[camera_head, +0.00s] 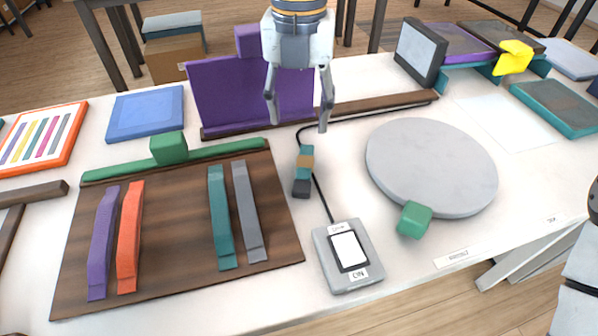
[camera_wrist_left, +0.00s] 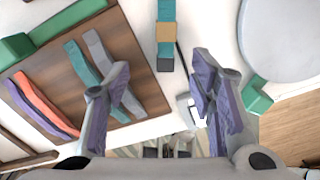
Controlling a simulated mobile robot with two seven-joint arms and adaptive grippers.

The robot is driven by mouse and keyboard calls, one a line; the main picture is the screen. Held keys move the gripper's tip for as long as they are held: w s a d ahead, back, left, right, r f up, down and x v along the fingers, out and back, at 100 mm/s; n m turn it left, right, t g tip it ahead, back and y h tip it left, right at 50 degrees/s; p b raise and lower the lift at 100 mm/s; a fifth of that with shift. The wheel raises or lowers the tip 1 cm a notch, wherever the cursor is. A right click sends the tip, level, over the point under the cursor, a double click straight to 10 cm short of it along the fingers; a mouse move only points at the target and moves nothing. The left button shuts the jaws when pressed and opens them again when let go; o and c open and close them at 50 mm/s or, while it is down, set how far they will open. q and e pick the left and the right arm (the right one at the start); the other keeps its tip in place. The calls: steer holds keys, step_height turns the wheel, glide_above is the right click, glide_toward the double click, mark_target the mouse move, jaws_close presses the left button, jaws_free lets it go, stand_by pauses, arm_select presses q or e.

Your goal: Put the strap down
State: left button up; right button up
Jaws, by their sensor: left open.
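Four straps lie apart on the brown board (camera_head: 175,210): purple (camera_head: 103,242), orange (camera_head: 129,236), teal (camera_head: 221,217) and grey (camera_head: 249,211). The grey strap (camera_wrist_left: 113,72) and teal strap (camera_wrist_left: 95,78) also show in the left wrist view. A green bar with a green block (camera_head: 169,148) runs along the board's far edge. My left gripper (camera_head: 297,122) is open and empty, beyond the board's right far corner. A short teal, tan and dark banded piece (camera_head: 304,171) lies on the table just in front of it. My right gripper is out of view.
A grey switch box (camera_head: 347,257) marked ON has a black cord running back. A round grey disc (camera_head: 430,165) with a green block (camera_head: 414,220) lies to the right. A purple panel (camera_head: 230,100) stands behind.

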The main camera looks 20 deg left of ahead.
mark_target(304, 166)
arm_select(q)
steer(key=f, duration=0.8)
steer(key=d+f, duration=0.1)
steer(key=f, duration=0.3)
steer(key=shift+w, duration=0.25)
steer(key=shift+c, duration=0.6)
steer(key=shift+r, duration=0.1)
jaws_close()
